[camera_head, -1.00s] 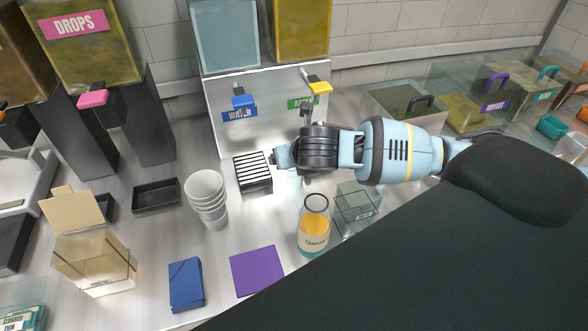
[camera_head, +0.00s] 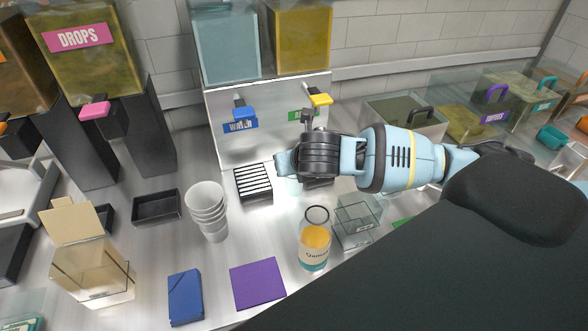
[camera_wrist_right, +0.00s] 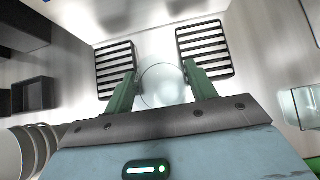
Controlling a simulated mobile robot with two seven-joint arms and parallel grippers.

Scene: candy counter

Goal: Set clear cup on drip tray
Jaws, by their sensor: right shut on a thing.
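My right gripper (camera_wrist_right: 163,88) is shut on a clear round cup (camera_wrist_right: 165,90), seen from above in the right wrist view, with one green finger on each side. In that view the cup appears between two black drip trays with pale slats, the left drip tray (camera_wrist_right: 115,70) and the right drip tray (camera_wrist_right: 205,52). I cannot tell how high the cup is above the counter. In the head view the left drip tray (camera_head: 253,183) stands below the blue water tap; my right wrist hides the other tray and most of the cup. My left gripper is not in view.
A blue tap (camera_head: 243,112) and a yellow tap (camera_head: 320,99) jut from the dispenser above. White stacked cups (camera_head: 207,210) stand left of the trays. An orange-filled jar (camera_head: 315,240) and a clear box (camera_head: 358,218) stand in front of my arm. A purple square (camera_head: 258,283) lies at the front.

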